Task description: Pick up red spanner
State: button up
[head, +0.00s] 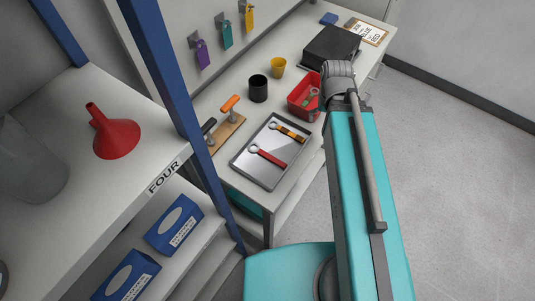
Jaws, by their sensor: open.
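The red spanner (269,157) lies flat on a shiny metal tray (246,171) on the workbench (232,98). Its grey ring end is at the left and its red handle points to the lower right. A spanner with a yellow-orange and dark handle (290,132) lies on the same tray, above it and apart. My arm reaches over the right side of the bench, right of the tray. My gripper is not visible; the arm's far end is hidden behind its own links.
A wooden board (229,131) with clamps lies left. A blue shelf post (182,90) stands nearer. Floor at right is clear.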

aim_at(275, 160)
jog(key=u, duration=0.7)
jog(key=k, duration=0.7)
jog(key=z, duration=0.5)
